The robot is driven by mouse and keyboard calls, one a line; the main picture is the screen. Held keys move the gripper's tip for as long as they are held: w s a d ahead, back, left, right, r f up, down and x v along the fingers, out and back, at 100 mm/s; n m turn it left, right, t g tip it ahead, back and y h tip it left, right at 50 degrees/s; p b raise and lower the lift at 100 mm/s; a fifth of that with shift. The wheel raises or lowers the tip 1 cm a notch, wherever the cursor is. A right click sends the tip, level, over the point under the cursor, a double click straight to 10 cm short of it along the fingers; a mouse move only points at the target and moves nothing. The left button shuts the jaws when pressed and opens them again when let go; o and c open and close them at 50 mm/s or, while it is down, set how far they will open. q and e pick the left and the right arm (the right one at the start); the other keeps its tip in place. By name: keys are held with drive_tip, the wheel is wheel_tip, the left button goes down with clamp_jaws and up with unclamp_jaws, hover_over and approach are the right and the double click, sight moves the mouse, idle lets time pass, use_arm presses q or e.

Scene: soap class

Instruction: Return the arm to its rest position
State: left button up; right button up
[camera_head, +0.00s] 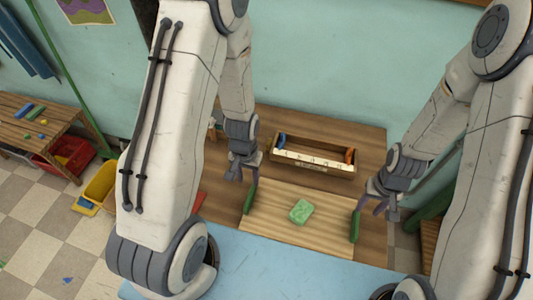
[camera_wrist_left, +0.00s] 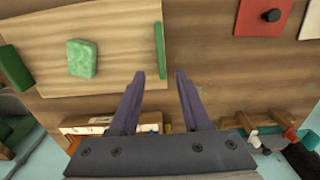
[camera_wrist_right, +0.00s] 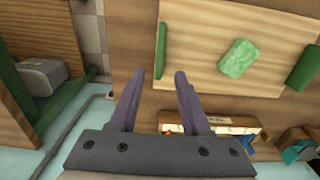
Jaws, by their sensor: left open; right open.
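My left gripper (camera_head: 240,172) hangs above the left part of the wooden table, and its two dark fingers stand apart and empty in the left wrist view (camera_wrist_left: 160,75). My right gripper (camera_head: 385,205) is over the table's right edge, and its fingers are apart and empty in the right wrist view (camera_wrist_right: 168,75). A green soap bar (camera_head: 301,211) lies on a light wooden board (camera_head: 270,228) between them. It also shows in the left wrist view (camera_wrist_left: 82,58) and the right wrist view (camera_wrist_right: 238,58). Neither gripper touches it.
The board has a green handle at its left (camera_head: 250,196) and right (camera_head: 355,226) ends. A wooden box (camera_head: 313,165) with a pale front strip stands behind it. A red square (camera_wrist_left: 265,17) with a dark knob lies left of the board. A yellow bin (camera_head: 100,184) stands on the floor.

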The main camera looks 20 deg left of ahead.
use_arm(q)
drive_tip(key=s+d+r+m+b, duration=0.4)
drive_tip(key=d+r, duration=0.6)
use_arm(e)
drive_tip(key=s+a+r+n, duration=0.4)
drive_tip(key=a+r, duration=0.6)
use_arm(q)
drive_tip(key=s+d+r+m+b, duration=0.1)
drive_tip(key=s+r, duration=0.2)
drive_tip(key=s, duration=0.2)
drive_tip(key=s+d+r+m+h+b, duration=0.1)
drive_tip(key=s+r+m, duration=0.1)
drive_tip(key=s, duration=0.4)
drive_tip(key=shift+d+r, duration=0.35)
drive_tip(key=shift+r, duration=0.4)
use_arm(e)
drive_tip(key=s+a+r+n, duration=0.1)
drive_tip(key=s+r, duration=0.2)
drive_tip(key=s, duration=0.2)
drive_tip(key=s+a+r+n+y, duration=0.1)
drive_tip(key=s+r+n, duration=0.1)
drive_tip(key=s, duration=0.4)
drive_tip(key=shift+a+r, duration=0.4)
drive_tip(key=shift+r, duration=0.35)
use_arm(q)
drive_tip(key=shift+s, duration=0.1)
